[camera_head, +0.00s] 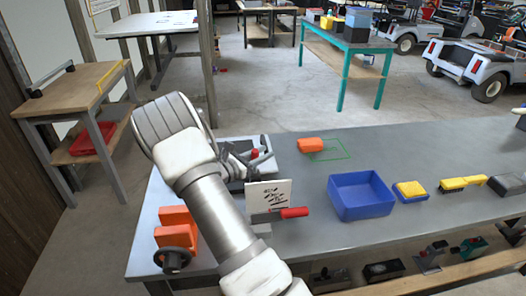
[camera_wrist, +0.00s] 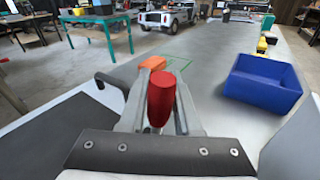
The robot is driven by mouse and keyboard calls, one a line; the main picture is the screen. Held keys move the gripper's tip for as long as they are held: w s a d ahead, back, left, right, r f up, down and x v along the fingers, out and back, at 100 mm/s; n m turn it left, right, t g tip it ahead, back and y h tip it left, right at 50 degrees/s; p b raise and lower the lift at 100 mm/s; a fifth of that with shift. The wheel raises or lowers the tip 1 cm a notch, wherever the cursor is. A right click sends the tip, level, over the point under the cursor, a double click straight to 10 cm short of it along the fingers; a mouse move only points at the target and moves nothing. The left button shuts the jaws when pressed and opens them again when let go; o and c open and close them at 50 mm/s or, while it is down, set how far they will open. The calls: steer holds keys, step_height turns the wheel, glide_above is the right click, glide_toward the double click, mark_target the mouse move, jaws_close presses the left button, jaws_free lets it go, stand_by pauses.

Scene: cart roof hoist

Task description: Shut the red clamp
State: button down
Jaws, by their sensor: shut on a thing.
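My gripper (camera_head: 258,156) is over the left part of the grey bench, at a grey fixture (camera_head: 236,184). In the wrist view a red handle (camera_wrist: 161,98) stands roughly upright between the fingers, and my gripper (camera_wrist: 160,92) is shut on it. In the head view only a little of this red handle (camera_head: 255,153) shows between the dark fingers. The clamp's body under the handle is mostly hidden by my gripper and arm. A second red handle (camera_head: 294,212) lies roughly level in front of a white card with dark marks (camera_head: 268,194).
An orange block (camera_head: 311,145) lies at a green outline (camera_head: 333,151) on the bench (camera_head: 310,238). A blue bin (camera_head: 360,195) stands right of the card, with yellow-topped blocks (camera_head: 410,191) beyond. Orange blocks with a black knob (camera_head: 174,260) are at the left edge.

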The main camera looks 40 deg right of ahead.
steer(key=w+n+y+p, duration=0.1)
steer(key=p, duration=0.1)
steer(key=w+d+n+g+y+p, duration=0.1)
steer(key=p, duration=0.1)
steer(key=w+f+n+y+p, duration=0.1)
steer(key=n+p, duration=0.1)
steer(key=p, duration=0.1)
steer(key=shift+w+d+g, duration=0.3)
steer(key=shift+d+g, duration=0.05)
steer(key=shift+g, duration=0.05)
steer(key=shift+w+d+f+n+g+y+p, duration=0.3)
steer(key=shift+w+f+n+g+y+p, duration=0.3)
steer(key=shift+w+f+n+g+y, duration=0.15)
steer(key=shift+w+d+f+n+g+y, duration=0.15)
steer(key=shift+f+n+g+y, duration=0.1)
steer(key=shift+f+n, duration=0.15)
steer(key=shift+w+d+f+n+g+y, duration=0.1)
steer(key=shift+w+f+n+g+y, duration=0.1)
steer(key=shift+f+n, duration=0.2)
steer(key=shift+w+f+n+g+y+b, duration=0.15)
steer(key=shift+f+n+g+y+b, duration=0.15)
steer(key=shift+f+n+g+b, duration=0.25)
steer(key=c, duration=0.6)
jaws_free()
